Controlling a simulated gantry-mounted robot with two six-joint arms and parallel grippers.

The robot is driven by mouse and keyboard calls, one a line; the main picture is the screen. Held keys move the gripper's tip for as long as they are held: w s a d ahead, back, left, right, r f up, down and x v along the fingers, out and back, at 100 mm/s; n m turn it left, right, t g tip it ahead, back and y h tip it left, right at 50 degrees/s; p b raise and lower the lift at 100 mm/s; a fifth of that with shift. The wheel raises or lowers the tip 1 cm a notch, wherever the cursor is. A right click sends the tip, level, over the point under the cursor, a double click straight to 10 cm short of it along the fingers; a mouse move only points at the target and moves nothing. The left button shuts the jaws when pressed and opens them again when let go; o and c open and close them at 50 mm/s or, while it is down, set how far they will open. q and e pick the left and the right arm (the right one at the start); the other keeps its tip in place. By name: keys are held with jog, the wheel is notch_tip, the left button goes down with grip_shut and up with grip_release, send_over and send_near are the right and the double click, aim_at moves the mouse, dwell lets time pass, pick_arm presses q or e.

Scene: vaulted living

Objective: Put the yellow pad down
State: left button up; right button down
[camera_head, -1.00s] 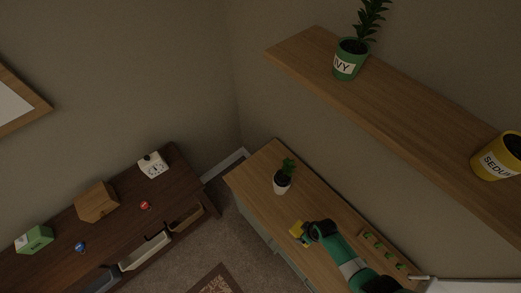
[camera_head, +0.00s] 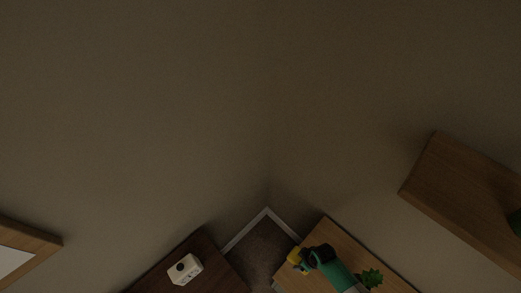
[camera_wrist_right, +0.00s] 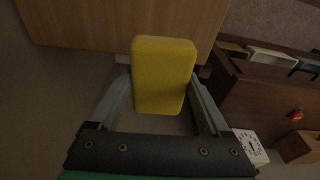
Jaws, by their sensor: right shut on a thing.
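The yellow pad (camera_wrist_right: 162,75) is a rounded block held between the two fingers of my right gripper (camera_wrist_right: 160,95) in the right wrist view. In the head view the pad (camera_head: 295,257) shows as a small yellow patch at the tip of my right gripper (camera_head: 304,259). The gripper is shut on it, near the left edge of the light wooden cabinet top (camera_head: 325,237). I cannot tell whether the pad touches the wood. My left gripper is not in view.
A green plant (camera_head: 370,277) stands on the cabinet top just right of my right arm. A dark wooden cabinet (camera_head: 205,252) with a white clock-like box (camera_head: 184,269) is at the left, across a floor gap. A wooden shelf (camera_head: 455,185) juts out at the right.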

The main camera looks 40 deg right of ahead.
jog(key=shift+s+d+f, duration=0.2)
jog(key=shift+s, duration=0.45)
jog(key=shift+s+d+f, duration=0.15)
jog(key=shift+s, duration=0.45)
jog(key=s+a+r+b, duration=0.1)
jog(key=s+a+r, duration=0.15)
jog(key=s, duration=1.15)
jog(key=shift+m, duration=0.3)
jog(key=w+f+b, duration=0.2)
jog(key=w+f, duration=0.1)
jog(key=w, duration=0.1)
jog(key=w+f+b, duration=0.2)
jog(key=w+f, duration=0.1)
jog(key=w, duration=0.1)
jog(key=w+f+b, duration=0.2)
jog(key=w+f, duration=0.1)
jog(key=w, duration=0.2)
jog(key=shift+d+f, duration=0.3)
jog(key=shift+w+f, duration=0.2)
jog(key=shift+w, duration=0.1)
pick_arm(q)
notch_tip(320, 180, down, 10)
jog(key=b, duration=0.2)
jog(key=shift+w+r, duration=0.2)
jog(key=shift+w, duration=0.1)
pick_arm(e)
jog(key=shift+w+f, duration=0.2)
jog(key=shift+f, duration=1.55)
